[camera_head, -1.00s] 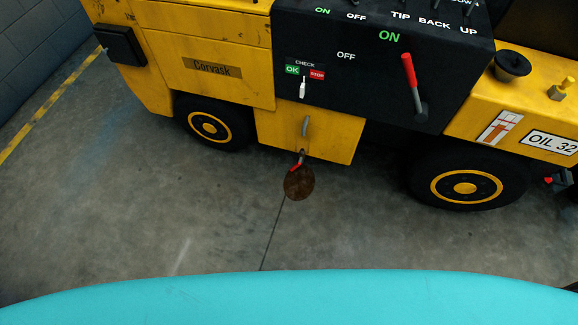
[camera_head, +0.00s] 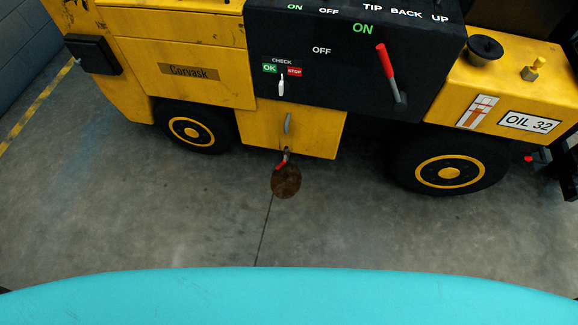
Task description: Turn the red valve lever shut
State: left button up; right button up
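A small red lever (camera_head: 282,164) sits on a short metal spout or valve at the lower edge of the yellow machine (camera_head: 207,72). It slants down to the left. A round brown patch (camera_head: 286,183) lies on the floor just below it. Neither of my grippers shows in the view.
The machine has black wheels with yellow rims (camera_head: 450,173). A grey handle (camera_head: 288,123) is on the yellow panel above the small lever. A white switch (camera_head: 281,87) sits under CHECK. The concrete floor (camera_head: 150,220) in front is clear.

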aim_at(284, 161)
jog(key=i+j+z, duration=0.15)
jog(key=j+z, duration=0.15)
jog(key=i+j+z, duration=0.15)
jog(key=j+z, duration=0.15)
jog(key=i+j+z, duration=0.1)
jog(key=j+z, duration=0.2)
jog(key=j, duration=0.1)
